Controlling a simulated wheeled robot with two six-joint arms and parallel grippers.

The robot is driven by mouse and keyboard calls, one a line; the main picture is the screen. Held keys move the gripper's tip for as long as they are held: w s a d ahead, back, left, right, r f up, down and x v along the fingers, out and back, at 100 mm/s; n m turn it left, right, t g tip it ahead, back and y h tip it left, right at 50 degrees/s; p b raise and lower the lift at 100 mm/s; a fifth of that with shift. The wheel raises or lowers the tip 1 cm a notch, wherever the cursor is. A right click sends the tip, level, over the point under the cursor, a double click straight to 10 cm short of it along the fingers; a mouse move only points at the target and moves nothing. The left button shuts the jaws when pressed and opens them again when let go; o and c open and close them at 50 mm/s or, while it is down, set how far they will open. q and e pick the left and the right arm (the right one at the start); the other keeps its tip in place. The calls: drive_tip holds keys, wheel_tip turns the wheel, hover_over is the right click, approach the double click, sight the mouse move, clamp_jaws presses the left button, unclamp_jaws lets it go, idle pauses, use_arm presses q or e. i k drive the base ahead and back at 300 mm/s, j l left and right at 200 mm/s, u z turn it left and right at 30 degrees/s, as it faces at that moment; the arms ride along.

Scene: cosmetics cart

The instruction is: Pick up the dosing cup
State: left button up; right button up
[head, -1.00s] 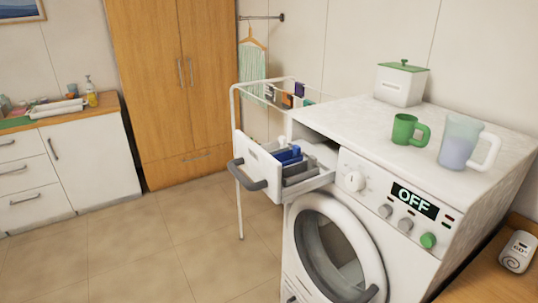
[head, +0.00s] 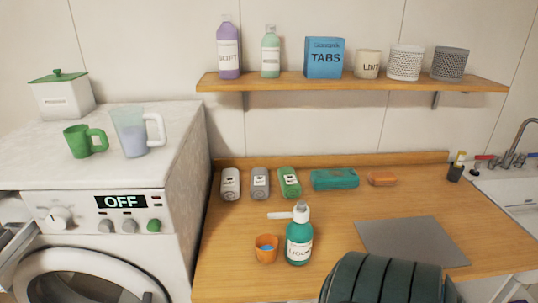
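A green cup with a side handle (head: 84,141) stands upright on top of the white washing machine (head: 165,185) at the left. A translucent measuring jug with a white handle (head: 133,137) stands just right of it and holds something bluish. A small orange cup (head: 266,249) with something blue inside stands on the wooden counter, left of a teal bottle labelled LIQUID (head: 299,243). I cannot tell from a label which cup is the dosing cup. Neither of my grippers is in view.
A white box with a green lid (head: 61,97) stands behind the green cup. Several rolled items, a teal pack (head: 335,179) and a grey mat (head: 412,241) lie on the counter (head: 225,270). A dark green ribbed object (head: 385,280) is at the front. A shelf (head: 350,83) hangs above.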

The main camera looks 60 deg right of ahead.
sight(267, 244)
drive_tip(key=z, duration=1.8)
